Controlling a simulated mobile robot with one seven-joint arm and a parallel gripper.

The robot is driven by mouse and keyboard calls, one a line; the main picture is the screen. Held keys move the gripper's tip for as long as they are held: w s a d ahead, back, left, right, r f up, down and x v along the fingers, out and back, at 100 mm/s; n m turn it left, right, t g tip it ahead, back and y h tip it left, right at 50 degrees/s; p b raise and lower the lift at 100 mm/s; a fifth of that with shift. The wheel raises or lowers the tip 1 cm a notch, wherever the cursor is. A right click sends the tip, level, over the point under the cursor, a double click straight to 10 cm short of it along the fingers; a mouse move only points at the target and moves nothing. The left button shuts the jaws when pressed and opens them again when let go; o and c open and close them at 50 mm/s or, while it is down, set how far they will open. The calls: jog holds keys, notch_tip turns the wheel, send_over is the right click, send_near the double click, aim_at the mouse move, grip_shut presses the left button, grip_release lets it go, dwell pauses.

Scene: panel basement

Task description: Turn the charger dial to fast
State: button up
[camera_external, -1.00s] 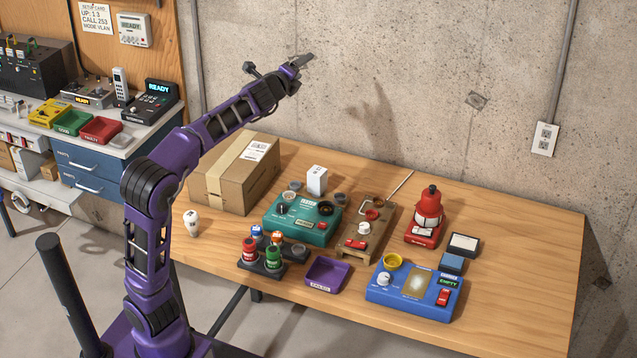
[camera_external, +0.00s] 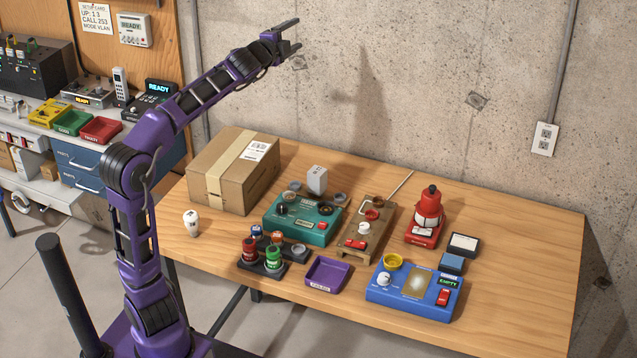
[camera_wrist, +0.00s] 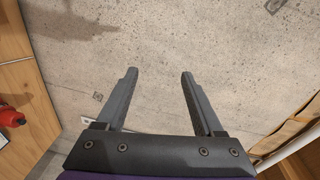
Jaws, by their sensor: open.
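The dial's setting and markings are too small to read. My gripper (camera_external: 296,38) is raised high above the back left of the table, near the concrete wall and far from the charger. In the wrist view my gripper (camera_wrist: 158,75) is open, with nothing between its fingers; only wall lies beyond them. The charger is not in the wrist view.
A cardboard box (camera_external: 230,175) fills the back left. The front right tabletop is bare.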

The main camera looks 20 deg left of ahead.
notch_tip(320, 180, down, 5)
jog(key=w+n+g, duration=0.2)
jog(key=n, duration=0.5)
jog(key=n+g+y+p, duration=0.1)
jog(key=n+g+p, duration=0.2)
jog(key=n+g, duration=1.6)
send_near(385, 277)
jog(key=s+f+n+t, duration=0.1)
jog(key=f, duration=0.1)
jog(key=s+f+n+t+b, duration=0.1)
jog(key=f, duration=0.2)
jog(key=s+f+n+t+b, duration=0.1)
jog(key=f+n+t, duration=0.1)
jog(key=f, duration=0.1)
jog(key=shift+s+d, duration=0.1)
jog(key=shift+s, duration=0.05)
grip_shut()
